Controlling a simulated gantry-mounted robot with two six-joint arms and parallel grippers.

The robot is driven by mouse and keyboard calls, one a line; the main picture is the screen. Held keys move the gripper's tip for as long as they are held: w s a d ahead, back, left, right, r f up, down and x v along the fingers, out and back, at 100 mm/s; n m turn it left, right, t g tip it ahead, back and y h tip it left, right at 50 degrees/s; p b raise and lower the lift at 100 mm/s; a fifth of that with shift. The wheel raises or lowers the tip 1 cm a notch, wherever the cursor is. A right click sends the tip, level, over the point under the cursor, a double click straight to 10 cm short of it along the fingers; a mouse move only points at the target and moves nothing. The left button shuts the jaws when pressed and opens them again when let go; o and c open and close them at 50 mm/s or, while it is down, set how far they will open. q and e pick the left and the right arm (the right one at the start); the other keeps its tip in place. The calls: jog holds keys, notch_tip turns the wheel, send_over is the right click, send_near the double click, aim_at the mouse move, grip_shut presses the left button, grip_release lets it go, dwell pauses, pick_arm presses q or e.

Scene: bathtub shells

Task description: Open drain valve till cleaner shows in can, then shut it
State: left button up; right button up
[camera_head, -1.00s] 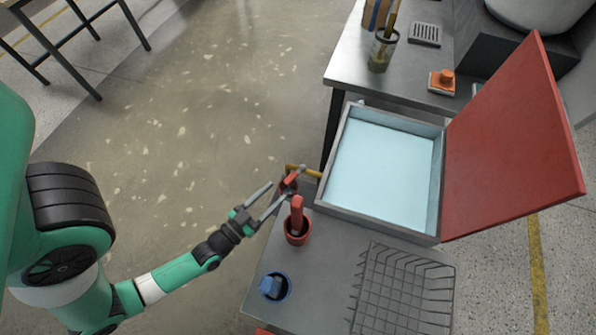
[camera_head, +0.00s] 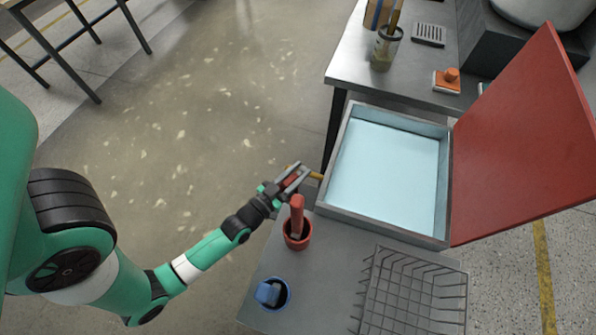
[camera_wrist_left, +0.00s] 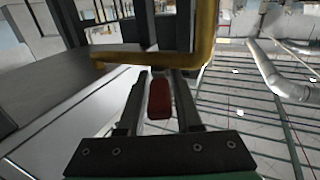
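The drain valve's red handle (camera_head: 291,181) is at the end of a yellow pipe (camera_head: 317,175) on the near left side of the tank. My left gripper (camera_head: 298,174) is at the valve, its fingers on both sides of the handle. In the left wrist view the red handle (camera_wrist_left: 159,97) lies between the two fingers, with narrow gaps beside it, and the yellow pipe (camera_wrist_left: 150,57) runs across beyond them. The open tank (camera_head: 388,180) holds pale blue liquid. I cannot make out a can below the valve or any flow. My right gripper is not in view.
A red pot (camera_head: 297,241) with a red-handled tool stands close to my left gripper. A blue cup (camera_head: 274,293) and a wire rack (camera_head: 415,290) are on the grey bench. The tank's red lid (camera_head: 525,140) stands open at right. Open floor lies left.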

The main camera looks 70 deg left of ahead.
pick_arm(q)
grip_shut()
dwell(1.1)
